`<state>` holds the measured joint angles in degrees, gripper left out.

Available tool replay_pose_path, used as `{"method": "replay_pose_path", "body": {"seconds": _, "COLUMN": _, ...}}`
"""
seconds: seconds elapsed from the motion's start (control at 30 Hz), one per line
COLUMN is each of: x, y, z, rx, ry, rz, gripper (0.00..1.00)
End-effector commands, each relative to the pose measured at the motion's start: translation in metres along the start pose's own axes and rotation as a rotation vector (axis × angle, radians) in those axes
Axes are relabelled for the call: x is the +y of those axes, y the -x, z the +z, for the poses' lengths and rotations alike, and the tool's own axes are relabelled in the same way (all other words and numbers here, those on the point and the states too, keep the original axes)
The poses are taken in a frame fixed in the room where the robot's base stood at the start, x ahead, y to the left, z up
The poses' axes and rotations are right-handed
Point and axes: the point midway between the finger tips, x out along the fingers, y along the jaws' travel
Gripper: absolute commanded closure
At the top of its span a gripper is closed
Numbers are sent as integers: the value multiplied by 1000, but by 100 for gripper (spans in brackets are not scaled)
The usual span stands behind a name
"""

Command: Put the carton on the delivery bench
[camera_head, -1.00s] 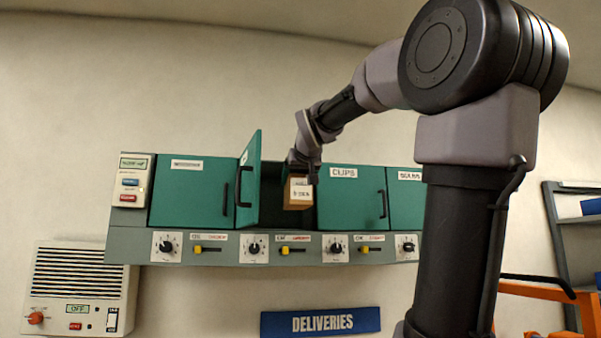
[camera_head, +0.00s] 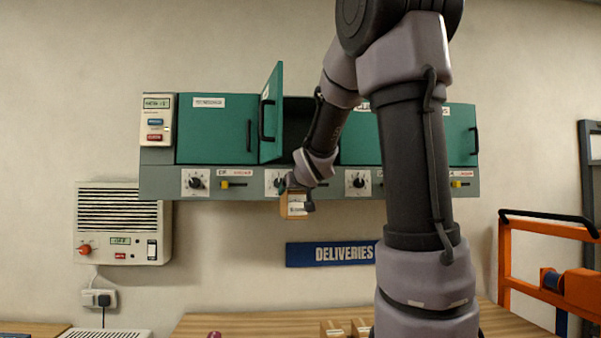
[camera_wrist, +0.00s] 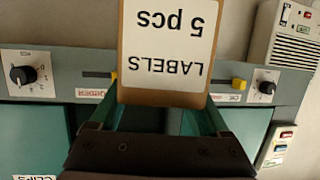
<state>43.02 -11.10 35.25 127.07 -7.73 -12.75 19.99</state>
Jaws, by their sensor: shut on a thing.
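The carton (camera_head: 292,204) is a small tan box with a white label. My gripper (camera_head: 298,188) is shut on it and holds it in the air in front of the cabinet's lower edge. In the wrist view the carton (camera_wrist: 167,96) shows its label "LABELS 5 pcs" upside down, between the fingers. The wooden bench (camera_head: 250,322) is below, under a blue "DELIVERIES" sign (camera_head: 330,254). Part of the bench is hidden by my arm.
A green wall cabinet (camera_head: 218,135) has one door (camera_head: 271,115) standing open. Small boxes (camera_head: 332,329) and a dark red round object (camera_head: 214,335) are at the bench's visible front. An orange frame (camera_head: 545,270) stands at right.

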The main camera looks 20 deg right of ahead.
Motion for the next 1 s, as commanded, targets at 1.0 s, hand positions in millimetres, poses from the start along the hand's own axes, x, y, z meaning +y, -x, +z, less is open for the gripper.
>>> {"method": "replay_pose_path", "body": {"seconds": 1.0, "x": -38, "y": -105, "z": 118, "rx": -4, "ry": 21, "rz": -83, "gripper": 100}}
